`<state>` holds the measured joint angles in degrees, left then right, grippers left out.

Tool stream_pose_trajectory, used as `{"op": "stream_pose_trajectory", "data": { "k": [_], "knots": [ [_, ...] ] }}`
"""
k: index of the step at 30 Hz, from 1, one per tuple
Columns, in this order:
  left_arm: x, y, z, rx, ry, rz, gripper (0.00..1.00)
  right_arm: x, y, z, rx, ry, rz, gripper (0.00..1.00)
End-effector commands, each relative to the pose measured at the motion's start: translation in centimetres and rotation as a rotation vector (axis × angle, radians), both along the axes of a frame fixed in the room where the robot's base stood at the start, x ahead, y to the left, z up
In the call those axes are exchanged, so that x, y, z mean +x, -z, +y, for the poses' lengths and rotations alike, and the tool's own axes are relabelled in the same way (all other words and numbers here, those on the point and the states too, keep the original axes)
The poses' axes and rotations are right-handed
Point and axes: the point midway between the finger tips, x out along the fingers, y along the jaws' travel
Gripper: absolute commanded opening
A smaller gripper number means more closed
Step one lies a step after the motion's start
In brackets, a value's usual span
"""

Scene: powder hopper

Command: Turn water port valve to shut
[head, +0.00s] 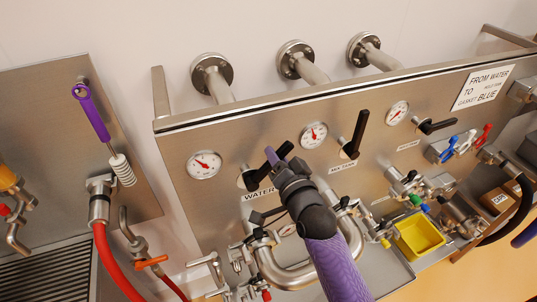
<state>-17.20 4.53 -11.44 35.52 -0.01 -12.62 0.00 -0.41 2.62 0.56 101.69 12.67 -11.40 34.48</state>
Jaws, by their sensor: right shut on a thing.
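The steel panel (235,140) carries a row of valves with black lever handles. The water port valve (250,180) is the left one, above a label (257,194) reading "WATER". My right gripper (275,161) reaches up from below and is shut on this valve's black handle. The handle appears to slant up and to the right from its hub. The gripper hides part of the handle and the panel beside it. My left gripper is not in view.
Two more black-handled valves (354,136) and (436,126) sit to the right, with round gauges (204,165) along the panel. Steel pipes and a yellow bin (419,236) are below. A red hose (115,262) and purple-handled tool (93,113) are left.

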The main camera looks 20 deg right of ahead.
Motion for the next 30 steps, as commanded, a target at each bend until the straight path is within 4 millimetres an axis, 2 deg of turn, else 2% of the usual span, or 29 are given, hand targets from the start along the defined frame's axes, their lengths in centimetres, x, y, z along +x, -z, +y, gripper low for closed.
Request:
{"op": "stream_pose_trajectory", "data": {
  "k": [3, 11, 18, 21, 30],
  "knots": [
    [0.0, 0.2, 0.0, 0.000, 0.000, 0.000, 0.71, 0.0, 0.5, -0.4, 0.056, -0.001, 0.007, 0.00],
    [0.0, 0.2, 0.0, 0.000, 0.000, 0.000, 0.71, 0.0, 0.5, -0.4, 0.067, 0.000, 0.007, 0.00],
    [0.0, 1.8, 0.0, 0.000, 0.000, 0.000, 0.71, 0.0, 2.9, -1.7, 0.364, 0.000, 0.017, 0.00],
    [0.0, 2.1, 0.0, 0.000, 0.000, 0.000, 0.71, 0.0, 3.4, -2.0, 0.450, 0.000, 0.019, 0.00],
    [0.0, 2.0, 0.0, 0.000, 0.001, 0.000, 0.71, 0.1, 3.3, -2.1, 0.474, 0.001, 0.020, 0.00]
  ]
}}
